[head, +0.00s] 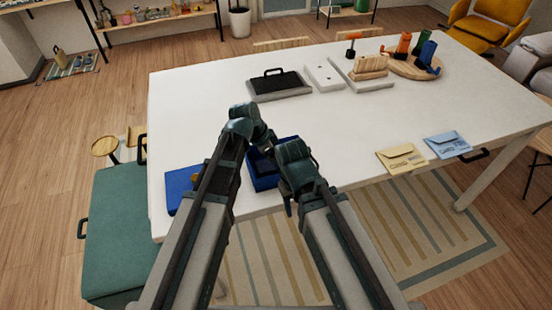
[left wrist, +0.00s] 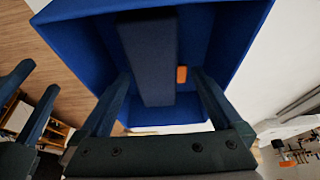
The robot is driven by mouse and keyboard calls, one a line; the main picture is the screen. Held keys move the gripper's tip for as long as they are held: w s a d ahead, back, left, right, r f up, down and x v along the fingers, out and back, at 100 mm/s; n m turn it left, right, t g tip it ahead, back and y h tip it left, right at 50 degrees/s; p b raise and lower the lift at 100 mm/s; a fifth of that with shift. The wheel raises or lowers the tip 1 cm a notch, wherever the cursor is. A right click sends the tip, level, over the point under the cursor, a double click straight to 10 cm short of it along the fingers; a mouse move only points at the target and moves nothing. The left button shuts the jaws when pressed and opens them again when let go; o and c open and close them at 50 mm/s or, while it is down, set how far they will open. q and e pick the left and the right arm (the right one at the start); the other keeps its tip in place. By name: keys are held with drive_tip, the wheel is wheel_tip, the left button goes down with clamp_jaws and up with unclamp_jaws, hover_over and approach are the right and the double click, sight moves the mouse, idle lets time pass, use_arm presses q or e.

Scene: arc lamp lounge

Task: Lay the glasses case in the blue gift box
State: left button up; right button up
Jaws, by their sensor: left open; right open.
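The blue gift box (head: 264,180) stands open near the front edge of the white table, partly hidden by my arms. In the left wrist view its blue walls (left wrist: 75,40) fill the top. The long dark navy glasses case (left wrist: 148,60) is inside the box's outline there, between the fingers of my left gripper (left wrist: 160,74). That gripper is open, its fingers apart on either side of the case. I cannot tell whether the case rests on the box floor. My right gripper (head: 289,203) is open and empty beside the box, near the table's front edge.
A flat blue piece (head: 181,188) lies left of the box. A small orange item (left wrist: 182,75) shows inside the box. Yellow (head: 402,158) and blue (head: 448,145) envelopes lie to the right. The table's right middle is clear.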

use_arm(q)
drive_tip(key=p+v, duration=1.1)
drive_tip(key=v, duration=0.1)
drive_tip(key=shift+r, duration=0.1)
drive_tip(key=s+a+f+n+y, duration=0.2)
drive_tip(key=s+a+n+y, duration=0.2)
drive_tip(key=s+a+n, duration=0.7)
drive_tip(key=s+d+f+g+y+b, duration=0.1)
drive_tip(key=s+d+f+b, duration=0.3)
drive_tip(key=d, duration=0.5)
drive_tip(key=shift+f+g+b, duration=0.3)
drive_tip(key=shift+f+b, duration=0.15)
drive_tip(key=shift+b, duration=0.1)
drive_tip(key=shift+s+d, duration=0.1)
drive_tip(key=shift+d, duration=0.05)
